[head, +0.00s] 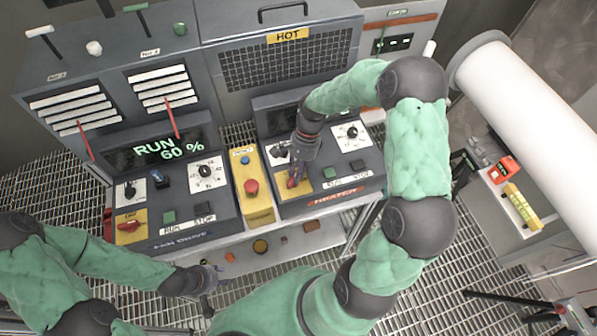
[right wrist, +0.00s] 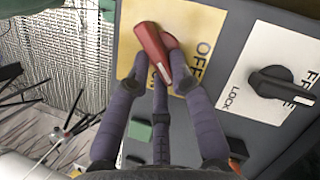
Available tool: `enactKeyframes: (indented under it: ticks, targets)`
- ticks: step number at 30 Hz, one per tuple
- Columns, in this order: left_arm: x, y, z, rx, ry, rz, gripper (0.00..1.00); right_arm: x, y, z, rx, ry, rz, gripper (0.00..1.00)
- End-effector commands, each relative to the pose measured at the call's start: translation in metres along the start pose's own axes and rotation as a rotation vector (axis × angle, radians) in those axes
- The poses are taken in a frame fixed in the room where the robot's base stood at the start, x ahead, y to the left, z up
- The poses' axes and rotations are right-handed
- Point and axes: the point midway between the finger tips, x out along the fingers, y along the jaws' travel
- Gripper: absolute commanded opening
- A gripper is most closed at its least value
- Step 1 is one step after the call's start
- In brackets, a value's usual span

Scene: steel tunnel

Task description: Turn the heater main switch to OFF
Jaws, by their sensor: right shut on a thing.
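The heater main switch is a red lever (right wrist: 150,45) on a yellow plate (right wrist: 190,15) in the right wrist view. An OFF label shows beside it, and the lower lettering is partly covered. My right gripper (right wrist: 161,72) is shut on the red lever, its purple fingers around the lever's near end. In the head view my right gripper (head: 296,177) is over the yellow plate at the left of the heater panel (head: 345,180), hiding much of the switch. My left gripper (head: 212,278) is low, in front of the consoles and away from the switch; its jaws are too small to read.
A black LOCK/FREE knob (right wrist: 280,84) sits beside the switch. The fan drive panel (head: 185,215) has its own red switch (head: 129,226). A yellow box with a red button (head: 251,187) stands between the panels. A white cylinder (head: 520,110) is at the right.

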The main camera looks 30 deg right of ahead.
Motion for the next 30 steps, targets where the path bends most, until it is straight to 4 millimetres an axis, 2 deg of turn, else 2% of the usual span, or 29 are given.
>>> enactKeyframes:
  ticks: [18,30]
  targets:
    - [-0.001,0.000,0.000,0.000,0.000,0.000,0.40,0.001,-0.012,0.001,-0.525,0.000,0.218,0.00]
    - [0.000,0.000,0.000,0.000,0.000,0.000,0.40,0.001,-0.016,0.002,-0.733,0.000,0.303,0.00]
